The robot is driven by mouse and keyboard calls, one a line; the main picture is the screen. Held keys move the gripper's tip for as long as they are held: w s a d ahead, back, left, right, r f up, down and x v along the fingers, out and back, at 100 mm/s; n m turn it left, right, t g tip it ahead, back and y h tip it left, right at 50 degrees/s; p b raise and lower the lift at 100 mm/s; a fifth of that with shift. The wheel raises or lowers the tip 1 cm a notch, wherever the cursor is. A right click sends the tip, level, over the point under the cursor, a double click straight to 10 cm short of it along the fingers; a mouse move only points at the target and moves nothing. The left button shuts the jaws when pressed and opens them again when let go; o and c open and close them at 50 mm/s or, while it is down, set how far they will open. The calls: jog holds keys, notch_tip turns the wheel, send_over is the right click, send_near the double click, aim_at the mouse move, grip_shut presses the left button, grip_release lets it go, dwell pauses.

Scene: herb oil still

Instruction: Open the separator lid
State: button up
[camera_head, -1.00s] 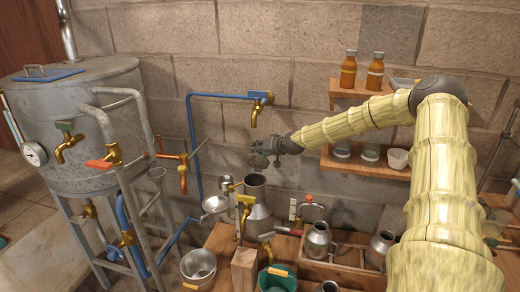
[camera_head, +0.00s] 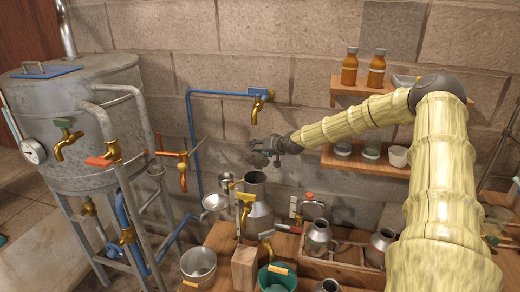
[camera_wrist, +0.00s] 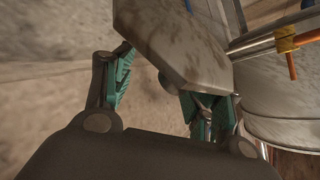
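The separator looks to be the grey metal can (camera_head: 259,212) on the wooden bench in the head view, with its round mouth uncovered at the top. My gripper (camera_head: 262,152) is above the can, a little behind its mouth, and points left. A dark flat piece, seemingly the lid (camera_head: 257,160), shows at my fingertips. In the wrist view this flat grey-brown lid (camera_wrist: 180,45) is tilted across the top, beyond the fingers. My green-padded fingers (camera_wrist: 158,92) stand apart with wall visible between them. Whether a finger touches the lid is unclear.
A large metal still (camera_head: 85,110) with brass taps stands at left. A blue pipe with a brass tap (camera_head: 256,108) hangs on the wall above my gripper. A steel bucket (camera_head: 198,266), a green bucket (camera_head: 277,279) and a small metal jug (camera_head: 318,238) stand below.

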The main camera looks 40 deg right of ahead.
jog(key=shift+s+f, duration=0.15)
jog(key=shift+f, duration=0.2)
jog(key=s+d+r+p, duration=0.2)
jog(key=s+r+p, duration=0.6)
jog(key=p, duration=0.6)
jog(key=shift+s+d+r, duration=0.25)
jog(key=shift+d, duration=0.05)
dwell(1.0)
jog(key=shift+s, duration=0.1)
dwell(0.5)
jog(key=v, duration=0.7)
dwell(1.1)
jog(key=shift+s, duration=0.1)
dwell(0.5)
